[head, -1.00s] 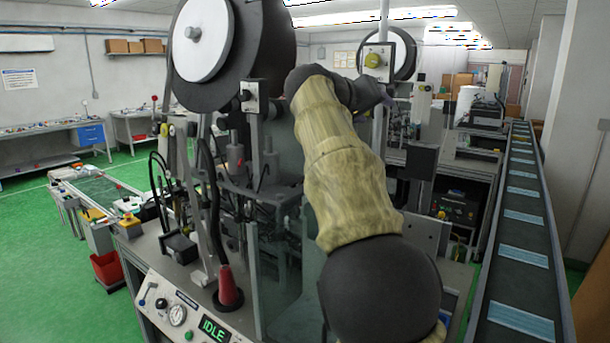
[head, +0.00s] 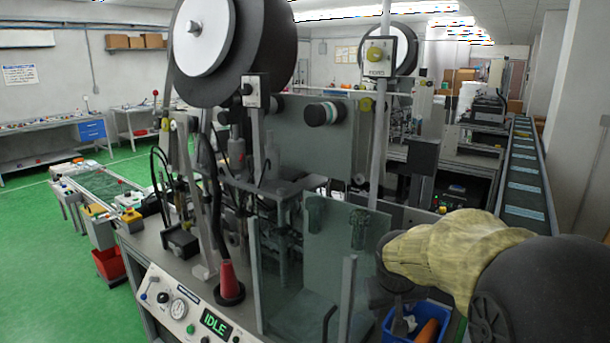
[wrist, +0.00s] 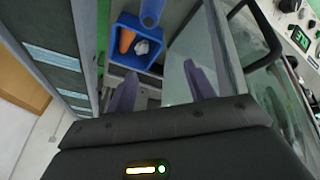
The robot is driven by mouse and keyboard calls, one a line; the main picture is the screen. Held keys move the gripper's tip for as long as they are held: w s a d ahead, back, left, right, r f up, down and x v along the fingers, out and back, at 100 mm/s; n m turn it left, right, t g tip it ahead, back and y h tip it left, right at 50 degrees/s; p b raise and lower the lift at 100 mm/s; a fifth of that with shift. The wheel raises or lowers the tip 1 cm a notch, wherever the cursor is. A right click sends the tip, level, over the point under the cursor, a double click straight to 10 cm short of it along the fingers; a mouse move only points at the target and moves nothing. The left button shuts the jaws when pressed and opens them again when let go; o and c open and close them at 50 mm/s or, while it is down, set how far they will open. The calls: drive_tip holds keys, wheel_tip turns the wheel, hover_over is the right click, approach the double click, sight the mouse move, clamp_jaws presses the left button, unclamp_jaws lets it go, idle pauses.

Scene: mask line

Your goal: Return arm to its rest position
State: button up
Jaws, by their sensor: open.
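My gripper (wrist: 161,85) shows in the wrist view with its two purple-grey fingers spread apart and nothing between them. It points down toward a blue bin (wrist: 117,28) that holds an orange item and a crumpled white item. In the head view my arm is at the lower right, bent low, with its tan sleeve above the same blue bin (head: 390,326).
The mask machine (head: 270,200) with its large reel, clear guard panels and an IDLE display (head: 214,323) stands left of my arm. A conveyor (head: 526,178) with flat blue masks runs along the right. The green floor (head: 50,250) at far left is open.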

drive_tip(key=s+a+f+g+y, duration=0.1)
drive_tip(key=s+a+f+g, duration=0.1)
drive_tip(key=s+f, duration=0.8)
drive_tip(key=s, duration=0.5)
drive_tip(key=shift+s+a+m+y, duration=0.2)
drive_tip(key=shift+a+m+y, duration=0.2)
drive_tip(key=shift+f, duration=0.1)
